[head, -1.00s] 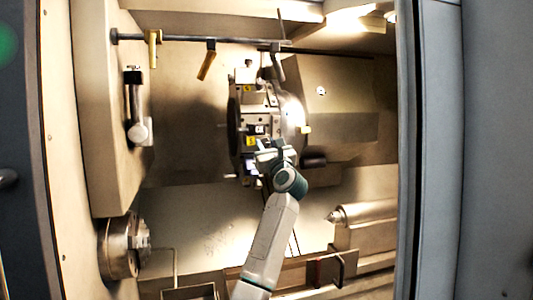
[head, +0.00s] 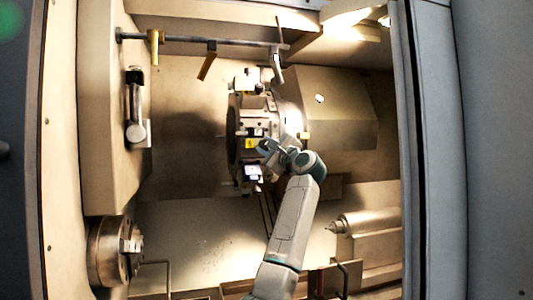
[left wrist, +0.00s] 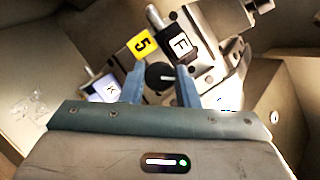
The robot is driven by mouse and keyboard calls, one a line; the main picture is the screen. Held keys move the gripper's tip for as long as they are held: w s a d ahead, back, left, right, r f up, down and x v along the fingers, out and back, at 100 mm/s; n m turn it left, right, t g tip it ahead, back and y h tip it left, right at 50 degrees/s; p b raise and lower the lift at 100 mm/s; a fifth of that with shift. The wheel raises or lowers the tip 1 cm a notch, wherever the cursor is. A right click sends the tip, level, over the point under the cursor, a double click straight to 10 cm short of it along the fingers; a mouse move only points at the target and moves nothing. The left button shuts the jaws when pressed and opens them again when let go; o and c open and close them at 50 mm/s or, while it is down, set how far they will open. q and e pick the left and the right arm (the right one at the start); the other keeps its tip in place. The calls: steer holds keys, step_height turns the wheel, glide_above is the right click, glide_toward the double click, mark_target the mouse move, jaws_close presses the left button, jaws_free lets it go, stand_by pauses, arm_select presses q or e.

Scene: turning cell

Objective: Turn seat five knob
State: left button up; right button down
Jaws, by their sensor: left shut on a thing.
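The tool turret (head: 236,125) stands in the middle of the machine in the head view. Its yellow seat label (head: 250,143) shows there and reads 5 in the left wrist view (left wrist: 143,44). A dark round knob (left wrist: 160,74) sits just below that label in the wrist view. My left gripper (head: 264,146) is at the turret's front face, its two blue fingers (left wrist: 161,87) shut on the knob's sides. In the head view the gripper hides the knob. My right gripper is not in view.
Tool blocks marked F (left wrist: 180,46) and K (left wrist: 105,87) sit close around the fingers. A chuck (head: 107,250) is at lower left and a tailstock (head: 365,222) at lower right. A rail (head: 190,40) with hanging handles runs above.

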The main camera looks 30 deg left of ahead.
arm_select(q)
steer(key=shift+n+g, duration=0.5)
steer(key=shift+n, duration=0.6)
steer(key=shift+r+n+g+h, duration=0.1)
steer(key=shift+n+g+h, duration=0.25)
steer(key=shift+n, duration=0.65)
steer(key=n+g+h, duration=0.1)
steer(key=n, duration=0.1)
steer(key=shift+n+p, duration=0.4)
steer(key=shift+n, duration=0.6)
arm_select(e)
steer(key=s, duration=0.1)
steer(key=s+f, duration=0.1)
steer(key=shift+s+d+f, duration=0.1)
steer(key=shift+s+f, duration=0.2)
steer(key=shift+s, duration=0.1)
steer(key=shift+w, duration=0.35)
arm_select(q)
steer(key=o, duration=1)
steer(key=shift+c, duration=0.2)
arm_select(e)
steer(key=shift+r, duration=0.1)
arm_select(q)
steer(key=shift+d, duration=0.1)
